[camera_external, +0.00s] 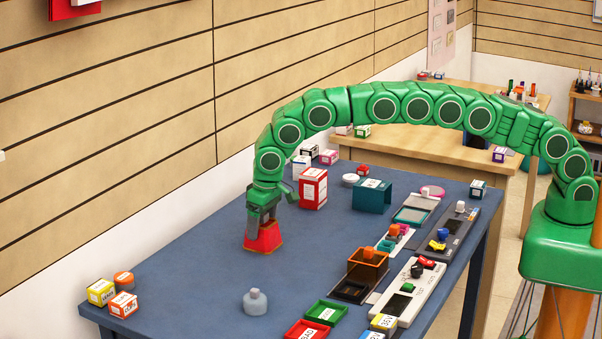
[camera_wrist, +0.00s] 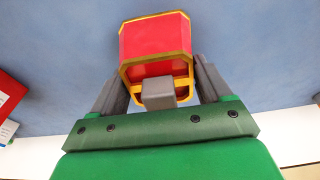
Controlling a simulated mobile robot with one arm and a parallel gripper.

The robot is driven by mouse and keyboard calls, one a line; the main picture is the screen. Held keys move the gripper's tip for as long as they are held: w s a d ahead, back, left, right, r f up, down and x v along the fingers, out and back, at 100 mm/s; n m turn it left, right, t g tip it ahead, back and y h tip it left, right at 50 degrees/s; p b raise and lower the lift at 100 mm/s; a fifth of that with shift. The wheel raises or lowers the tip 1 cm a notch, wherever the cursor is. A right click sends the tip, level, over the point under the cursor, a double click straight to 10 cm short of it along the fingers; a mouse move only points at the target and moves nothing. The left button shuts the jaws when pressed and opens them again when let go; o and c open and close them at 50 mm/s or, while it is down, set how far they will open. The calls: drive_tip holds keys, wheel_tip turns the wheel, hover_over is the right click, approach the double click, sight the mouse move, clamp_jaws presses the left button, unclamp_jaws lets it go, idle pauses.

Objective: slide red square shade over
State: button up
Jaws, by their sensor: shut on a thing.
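The red square shade (camera_external: 263,238) is a tapered red piece with gold edges, on the blue table toward its left rear side. In the wrist view the red shade (camera_wrist: 155,42) shows its red side and gold rims, with a grey block at its near end. My gripper (camera_external: 262,219) points down from above with its grey fingers at the shade's top. In the wrist view my gripper (camera_wrist: 158,85) has a finger on each side of the shade's narrow end, shut on it. I cannot tell whether the shade's bottom touches the table.
A red-and-white box (camera_external: 313,188) stands just right of my gripper. Small boxes (camera_external: 101,291) sit at the left corner. An orange open box (camera_external: 367,272) and several devices line the right side. The blue table (camera_external: 190,275) is clear around the shade's left and front.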

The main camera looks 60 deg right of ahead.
drive_tip(key=shift+d, duration=6.9)
drive_tip(key=o, duration=1)
drive_tip(key=shift+o, duration=0.2)
wheel_tip(320, 180, up, 8)
drive_tip(key=s, duration=0.1)
drive_tip(key=shift+f, duration=0.2)
